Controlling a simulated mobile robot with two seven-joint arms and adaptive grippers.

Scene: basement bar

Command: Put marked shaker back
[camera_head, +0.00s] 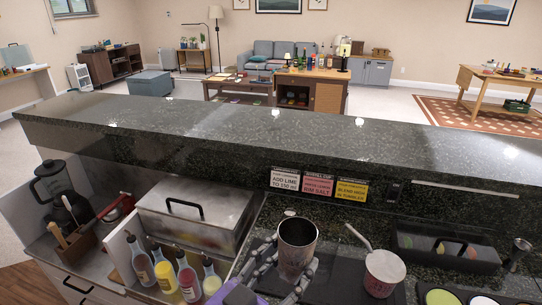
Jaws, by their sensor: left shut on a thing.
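A metal shaker cup (297,250), open end up, stands or is held upright over the dark mat at the lower middle. My left gripper (284,274) comes in from the bottom edge, its dark jointed fingers around the cup's lower part and shut on it. I cannot tell whether the cup's base touches the mat, and no mark on it can be made out. My right gripper is out of view.
Several squeeze bottles (165,273) and a lidded steel box (194,220) are to the left. A black-lidded caddy (443,243) and round rimming dishes (441,297) are at right. The raised counter (250,120) runs behind.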

